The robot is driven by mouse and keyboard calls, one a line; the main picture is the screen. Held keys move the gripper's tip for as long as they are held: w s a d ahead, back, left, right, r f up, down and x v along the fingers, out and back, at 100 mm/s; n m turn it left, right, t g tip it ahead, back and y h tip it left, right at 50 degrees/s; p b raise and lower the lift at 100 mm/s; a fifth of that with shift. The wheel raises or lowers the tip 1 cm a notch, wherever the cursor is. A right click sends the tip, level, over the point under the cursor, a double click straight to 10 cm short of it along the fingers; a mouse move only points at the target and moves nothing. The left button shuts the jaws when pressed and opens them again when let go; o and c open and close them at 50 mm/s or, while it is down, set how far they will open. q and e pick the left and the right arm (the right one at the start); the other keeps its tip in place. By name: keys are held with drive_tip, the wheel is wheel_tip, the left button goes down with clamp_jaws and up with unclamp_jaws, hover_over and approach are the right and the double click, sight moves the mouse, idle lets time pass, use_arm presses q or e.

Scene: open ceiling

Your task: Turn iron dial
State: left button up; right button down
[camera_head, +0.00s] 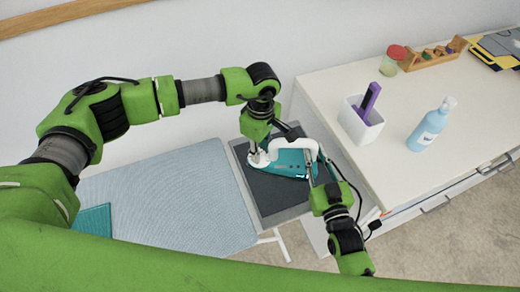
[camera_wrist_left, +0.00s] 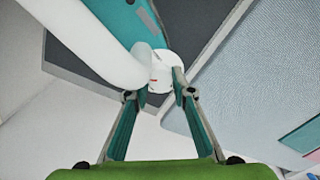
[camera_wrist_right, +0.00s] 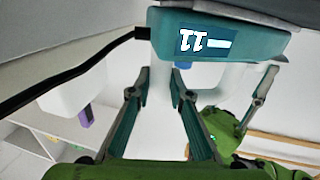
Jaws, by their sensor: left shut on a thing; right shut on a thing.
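A teal iron (camera_head: 290,165) with a white handle lies on the dark rest pad (camera_head: 268,192) at the right end of the ironing board. My left gripper (camera_head: 262,148) reaches down to the iron's left end. In the left wrist view its fingers (camera_wrist_left: 160,93) close on a small white dial (camera_wrist_left: 160,72) with a red mark, beside the white handle (camera_wrist_left: 95,40). My right gripper (camera_head: 318,168) is at the iron's right end. In the right wrist view its fingers (camera_wrist_right: 158,82) are shut on the white handle (camera_wrist_right: 160,90), below a teal end with a dark label (camera_wrist_right: 207,42).
The blue-grey ironing board (camera_head: 170,195) extends left, with a teal cloth (camera_head: 93,221). A white cabinet (camera_head: 400,150) stands at right, carrying a white holder (camera_head: 360,122), a blue bottle (camera_head: 430,128), a jar (camera_head: 390,62) and a wooden rack (camera_head: 433,54). A black cord (camera_head: 350,190) runs beside my right gripper.

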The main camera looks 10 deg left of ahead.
use_arm(q)
drive_tip(key=o, duration=1.1)
drive_tip(key=shift+o, duration=0.2)
wheel_tip(320, 180, up, 12)
drive_tip(key=shift+w, duration=0.15)
